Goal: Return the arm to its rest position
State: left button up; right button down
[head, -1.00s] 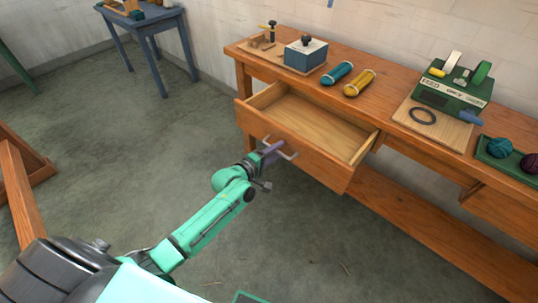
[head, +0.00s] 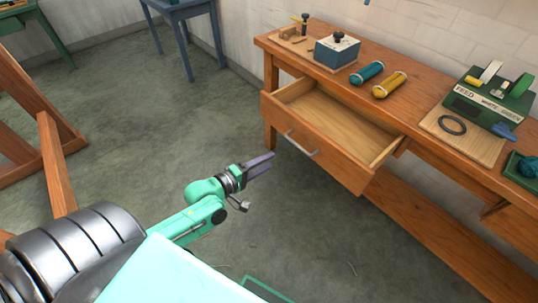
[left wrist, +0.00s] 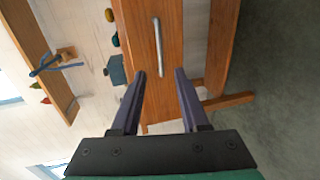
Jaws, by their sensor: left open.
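My left gripper (head: 259,164) is open and empty in the head view, over the floor to the left of the open drawer (head: 333,129). Its two purple fingers also show in the left wrist view (left wrist: 160,82), spread apart with nothing between them. The drawer's metal handle (head: 300,144) is apart from the fingers. In the left wrist view the handle (left wrist: 158,46) lies beyond the fingertips. The drawer is pulled out of the wooden bench and looks empty inside. My right gripper is not in view.
On the bench (head: 424,110) are a blue box (head: 336,50), a teal skein (head: 367,73), a yellow skein (head: 389,85), a black ring (head: 452,125) and a green winding machine (head: 489,98). A blue table (head: 184,12) stands at the back. The floor between is clear.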

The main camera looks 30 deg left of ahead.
pick_arm(q)
jog(key=s+a+f+m+g+y+p, duration=0.2)
jog(key=s+a+f, duration=0.15)
jog(key=f, duration=0.35)
jog(key=s+a+f+m+g+y+p, duration=0.15)
jog(key=a+f, duration=0.25)
jog(key=f, duration=0.4)
jog(key=s+f+m+g+y+p, duration=0.2)
jog(key=s+f+m+g, duration=0.25)
jog(key=s+f, duration=0.65)
jog(key=s+d+f+m+g+p, duration=0.1)
jog(key=s+d+f+m+g, duration=0.1)
jog(key=s, duration=0.6)
jog(key=s+d+f+m+g+p, duration=0.1)
jog(key=s+d+f+m+g, duration=0.1)
jog(key=s+f+m, duration=0.3)
jog(key=s+m+g, duration=0.1)
jog(key=s, duration=0.3)
jog(key=shift+s, duration=0.25)
